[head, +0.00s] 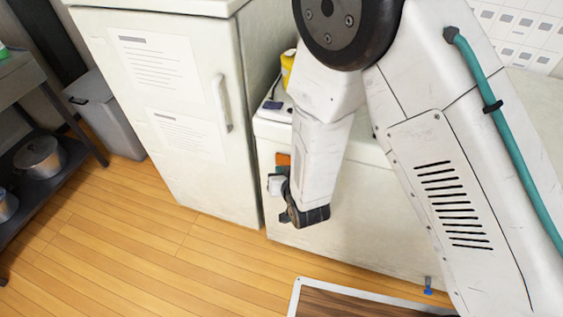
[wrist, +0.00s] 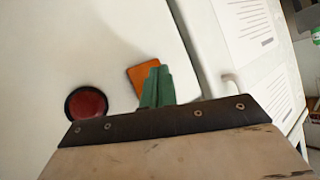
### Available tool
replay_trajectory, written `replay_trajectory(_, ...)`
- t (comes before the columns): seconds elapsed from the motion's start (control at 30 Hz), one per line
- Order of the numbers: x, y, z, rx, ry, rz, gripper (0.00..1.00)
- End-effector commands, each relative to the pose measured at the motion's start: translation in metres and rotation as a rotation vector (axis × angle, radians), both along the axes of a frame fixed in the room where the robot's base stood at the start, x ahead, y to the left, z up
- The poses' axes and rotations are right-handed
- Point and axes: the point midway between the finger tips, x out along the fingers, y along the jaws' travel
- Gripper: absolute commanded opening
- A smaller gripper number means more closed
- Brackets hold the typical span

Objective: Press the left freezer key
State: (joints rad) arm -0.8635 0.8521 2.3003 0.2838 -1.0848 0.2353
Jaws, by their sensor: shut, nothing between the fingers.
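The white chest freezer (head: 375,220) has an orange square key (head: 283,160) near the left end of its front. In the wrist view the orange key (wrist: 143,76) is partly covered by my gripper (wrist: 154,68), whose green fingers are shut and empty. The fingertips overlap the key's edge; I cannot tell whether they touch it. A round red key (wrist: 87,104) in a black ring is to the left in the wrist view. It is hidden behind my arm in the head view. In the head view my gripper (head: 281,171) is at the freezer front, just below the orange key.
A tall white fridge (head: 175,130) with paper sheets and a handle stands left of the freezer. A yellow item (head: 288,64) is at the freezer's back left. A framed wooden board (head: 350,303) is at the bottom. Open wooden floor (head: 150,240) lies in front of the fridge.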

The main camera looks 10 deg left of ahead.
Motion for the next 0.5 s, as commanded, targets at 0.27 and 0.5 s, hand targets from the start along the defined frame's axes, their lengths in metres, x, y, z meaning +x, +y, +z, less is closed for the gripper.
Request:
replay_trajectory(0.27,-0.028,0.002,0.000,-0.001,0.000,0.002,0.00)
replay_trajectory(0.5,-0.050,0.004,0.000,0.000,0.000,0.002,0.00)
